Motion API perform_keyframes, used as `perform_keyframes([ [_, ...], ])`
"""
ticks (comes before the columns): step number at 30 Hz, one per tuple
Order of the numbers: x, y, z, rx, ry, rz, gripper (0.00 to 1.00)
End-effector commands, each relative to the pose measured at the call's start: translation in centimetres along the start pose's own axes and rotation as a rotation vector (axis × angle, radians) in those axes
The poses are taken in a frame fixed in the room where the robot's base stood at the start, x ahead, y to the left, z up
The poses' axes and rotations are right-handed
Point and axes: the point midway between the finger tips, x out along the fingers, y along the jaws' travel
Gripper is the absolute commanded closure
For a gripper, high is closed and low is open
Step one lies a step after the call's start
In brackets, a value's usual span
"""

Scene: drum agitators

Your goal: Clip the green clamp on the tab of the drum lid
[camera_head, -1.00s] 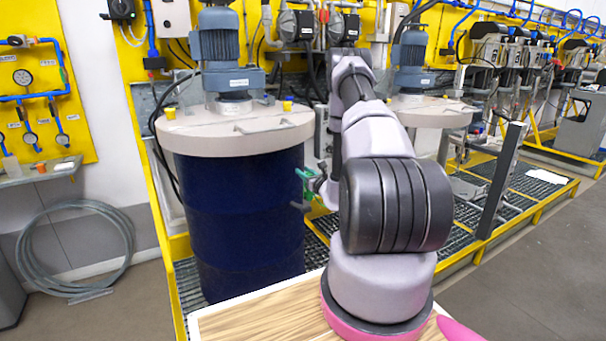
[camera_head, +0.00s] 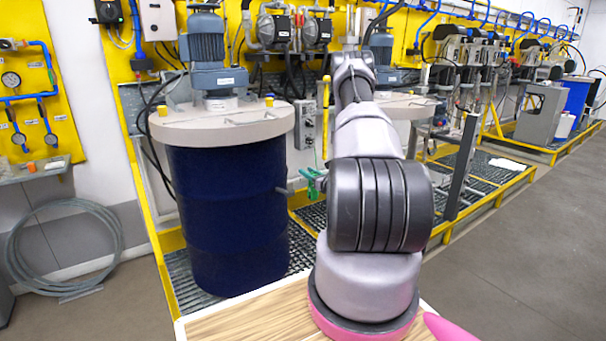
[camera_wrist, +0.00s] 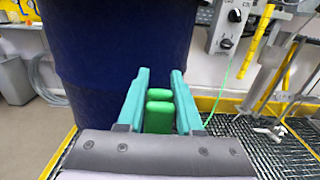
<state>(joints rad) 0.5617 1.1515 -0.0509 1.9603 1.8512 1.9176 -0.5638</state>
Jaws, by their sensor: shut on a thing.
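The green clamp (camera_head: 312,184) is held at the end of my arm, to the right of the dark blue drum (camera_head: 228,215) and lower than its lid. In the wrist view the clamp (camera_wrist: 158,112) sits between the two teal fingers of my gripper (camera_wrist: 160,78), which is shut on it. The drum (camera_wrist: 120,40) fills the upper left there, beyond the fingers. The pale round drum lid (camera_head: 190,128) lies on top of the drum in the head view. I cannot make out the tab clearly. My arm partly hides the clamp and gripper.
A blue-grey motor (camera_head: 206,50) stands on the lid, with small yellow caps near its rim. A second pale lid (camera_head: 403,105) is behind my arm. A grey post (camera_head: 462,165) stands right. A wooden tabletop (camera_head: 240,318) is in front.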

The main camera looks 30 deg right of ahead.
Motion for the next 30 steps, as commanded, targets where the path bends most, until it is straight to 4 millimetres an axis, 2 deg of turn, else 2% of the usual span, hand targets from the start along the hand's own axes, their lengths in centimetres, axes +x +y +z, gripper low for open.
perform_keyframes([
  [18,-0.1,-0.3,4.5,-0.002,-0.002,0.002,1.0],
  [30,-0.1,-0.3,5.0,0.0,-0.001,0.002,1.0],
])
